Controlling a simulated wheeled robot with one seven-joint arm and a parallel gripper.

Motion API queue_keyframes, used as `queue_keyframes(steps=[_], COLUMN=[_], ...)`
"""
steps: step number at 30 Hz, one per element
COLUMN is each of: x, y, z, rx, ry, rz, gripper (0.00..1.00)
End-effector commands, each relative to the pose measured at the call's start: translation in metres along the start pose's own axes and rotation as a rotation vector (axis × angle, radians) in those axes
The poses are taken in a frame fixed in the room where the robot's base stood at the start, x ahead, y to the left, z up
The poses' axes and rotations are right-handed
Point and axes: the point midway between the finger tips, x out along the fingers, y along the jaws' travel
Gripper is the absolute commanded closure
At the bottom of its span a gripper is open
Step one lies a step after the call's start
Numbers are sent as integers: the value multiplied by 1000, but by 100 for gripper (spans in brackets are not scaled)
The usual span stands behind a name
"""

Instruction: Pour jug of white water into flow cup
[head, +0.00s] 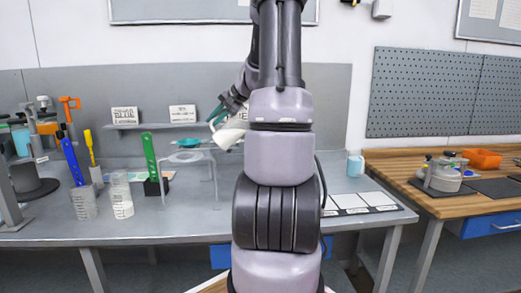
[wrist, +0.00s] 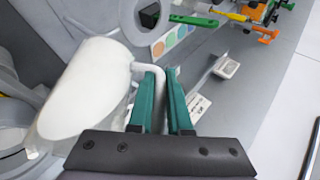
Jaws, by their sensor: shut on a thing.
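The white jug (head: 231,133) is held up above the grey bench, left of my arm, and looks tilted in the head view. In the wrist view the jug (wrist: 85,88) fills the left side, and its handle (wrist: 150,69) runs between my green fingers. My gripper (wrist: 163,90) is shut on that handle; it also shows in the head view (head: 217,114). A pale ring-topped stand (head: 188,157), seemingly the flow cup's place, is below and left of the jug. Its ring (wrist: 128,25) is beyond the jug in the wrist view. No liquid is visible.
Two clear beakers (head: 121,196), a green spatula (head: 151,158), and blue and yellow tools stand left on the bench. A shelf with label cards (head: 125,117) is behind. A light-blue cup (head: 355,165) and white squares (head: 350,201) are at right.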

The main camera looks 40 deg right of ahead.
Motion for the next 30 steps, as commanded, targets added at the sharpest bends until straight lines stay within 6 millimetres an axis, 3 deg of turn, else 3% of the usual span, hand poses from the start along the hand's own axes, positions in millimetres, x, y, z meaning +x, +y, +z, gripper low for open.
queue_keyframes(steps=[30], x=[-7], y=[-4], z=[-2], rx=[21], ry=[-11], rz=[-53], gripper=[100])
